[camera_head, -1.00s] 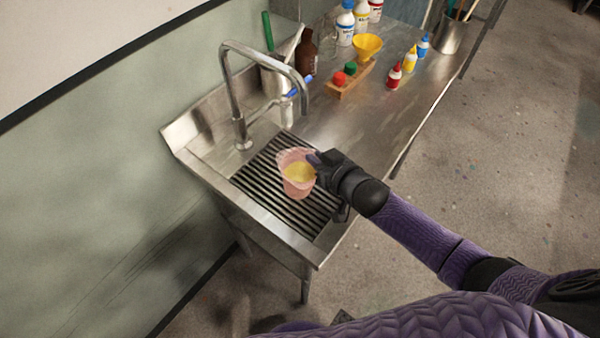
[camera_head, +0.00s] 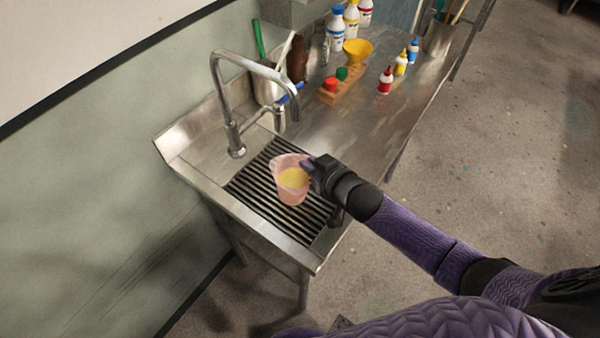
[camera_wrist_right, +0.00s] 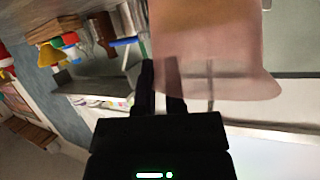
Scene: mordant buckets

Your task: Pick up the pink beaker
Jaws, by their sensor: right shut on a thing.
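The pink beaker (camera_head: 291,193) is translucent, upright and holds yellow liquid. In the head view it is over the slatted grate of the sink; I cannot tell how far its base is from the slats. My right gripper (camera_head: 311,168) comes in from the right and is shut on the beaker's near side. In the right wrist view, the beaker (camera_wrist_right: 210,45) fills the upper right. The gripper's fingers (camera_wrist_right: 160,88) are at its wall, and one finger shows through the pink material. My left gripper is not in view.
Behind are a wooden rack (camera_head: 340,90) with red and green caps, a yellow funnel (camera_head: 357,52), and several small bottles (camera_head: 385,80).

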